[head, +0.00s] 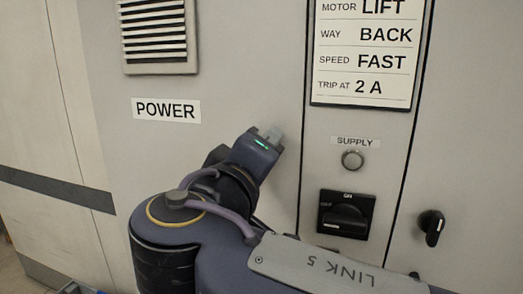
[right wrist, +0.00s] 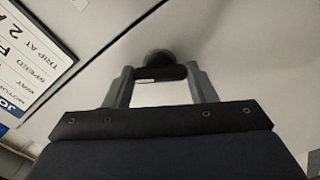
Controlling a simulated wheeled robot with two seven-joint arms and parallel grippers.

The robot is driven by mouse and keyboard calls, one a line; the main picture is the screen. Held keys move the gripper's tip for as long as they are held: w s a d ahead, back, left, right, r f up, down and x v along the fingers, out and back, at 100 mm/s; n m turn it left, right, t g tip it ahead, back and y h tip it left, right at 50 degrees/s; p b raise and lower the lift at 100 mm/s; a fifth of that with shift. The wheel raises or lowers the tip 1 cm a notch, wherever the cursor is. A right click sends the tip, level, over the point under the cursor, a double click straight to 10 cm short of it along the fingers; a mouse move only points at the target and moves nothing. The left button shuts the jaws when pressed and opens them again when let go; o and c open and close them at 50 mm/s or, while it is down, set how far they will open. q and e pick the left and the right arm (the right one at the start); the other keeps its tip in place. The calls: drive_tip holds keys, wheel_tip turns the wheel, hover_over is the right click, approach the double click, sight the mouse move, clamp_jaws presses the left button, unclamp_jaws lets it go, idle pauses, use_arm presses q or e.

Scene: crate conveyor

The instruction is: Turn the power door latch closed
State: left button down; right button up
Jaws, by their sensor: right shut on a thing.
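The power door, labelled POWER (head: 166,110), fills the left middle of the head view and looks flush with the cabinet front. My right gripper (head: 270,135) is up against this door near its right edge and hides the power door latch in the head view. In the right wrist view the latch (right wrist: 159,58) is a dark round base with a black bar handle. The fingers of my right gripper (right wrist: 160,74) are shut on the handle, one at each end. My left gripper is in neither view.
Right of the door, a panel carries a round supply lamp (head: 352,160) and a black rotary switch (head: 345,215). Another black door latch (head: 432,225) is on the door further right. A sign (head: 368,55) hangs above and a vent (head: 155,35) is at upper left.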

drive_tip(key=n+p, duration=0.2)
drive_tip(key=n, duration=0.3)
drive_tip(key=shift+n, duration=0.3)
idle(0.5)
drive_tip(key=o, duration=1)
drive_tip(key=b+v, duration=0.1)
drive_tip(key=v, duration=0.7)
